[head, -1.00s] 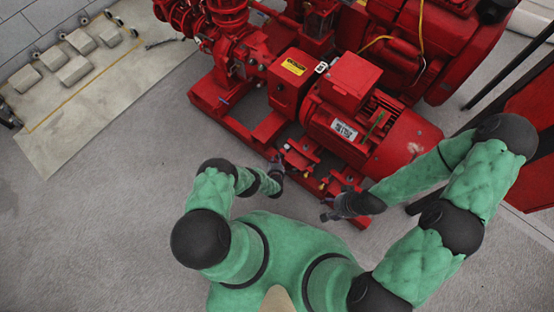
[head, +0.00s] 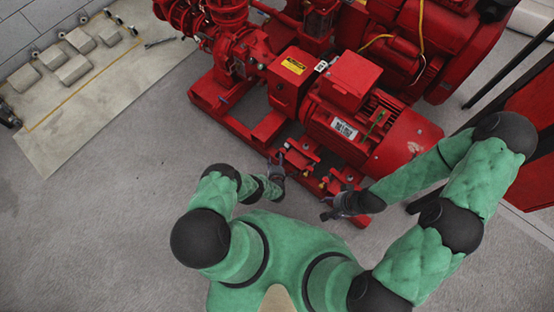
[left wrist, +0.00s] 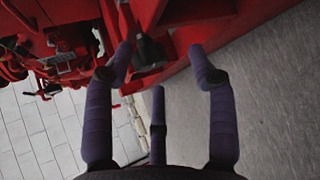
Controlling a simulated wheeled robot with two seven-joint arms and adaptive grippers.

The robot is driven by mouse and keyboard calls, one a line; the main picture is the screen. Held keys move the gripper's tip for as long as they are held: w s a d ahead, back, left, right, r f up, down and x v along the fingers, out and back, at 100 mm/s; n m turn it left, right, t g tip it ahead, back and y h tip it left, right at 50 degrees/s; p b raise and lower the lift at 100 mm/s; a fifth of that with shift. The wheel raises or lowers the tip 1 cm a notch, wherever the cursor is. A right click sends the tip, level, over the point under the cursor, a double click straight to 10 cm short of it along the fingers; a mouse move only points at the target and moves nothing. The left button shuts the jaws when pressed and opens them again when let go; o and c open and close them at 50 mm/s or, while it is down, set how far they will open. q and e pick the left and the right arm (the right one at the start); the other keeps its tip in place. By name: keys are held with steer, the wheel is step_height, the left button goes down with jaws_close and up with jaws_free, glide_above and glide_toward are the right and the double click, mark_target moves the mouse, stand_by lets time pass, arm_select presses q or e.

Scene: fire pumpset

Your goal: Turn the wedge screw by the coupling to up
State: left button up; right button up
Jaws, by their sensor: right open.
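The red pumpset skid (head: 240,130) carries the motor (head: 345,125) and a red coupling housing with a yellow label (head: 293,67). My left gripper (head: 277,165) is at the skid's near edge, below the coupling housing. In the left wrist view its fingers (left wrist: 165,80) are spread apart with nothing between them. A dark grey part (left wrist: 150,52) on the red frame lies just beyond the fingertips; I cannot tell whether it is the wedge screw, or which way it points. My right gripper (head: 328,208) is open and empty, near the skid's right front corner.
Small brass-coloured parts (head: 323,184) show on the skid rail between my grippers. A pale mat (head: 75,90) with several blocks lies on the floor at the upper left. The grey floor (head: 110,220) left of my arms is clear.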

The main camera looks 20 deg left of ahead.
arm_select(q)
steer(key=shift+w+r, duration=0.25)
steer(key=v, duration=1.2)
steer(key=shift+f, duration=0.2)
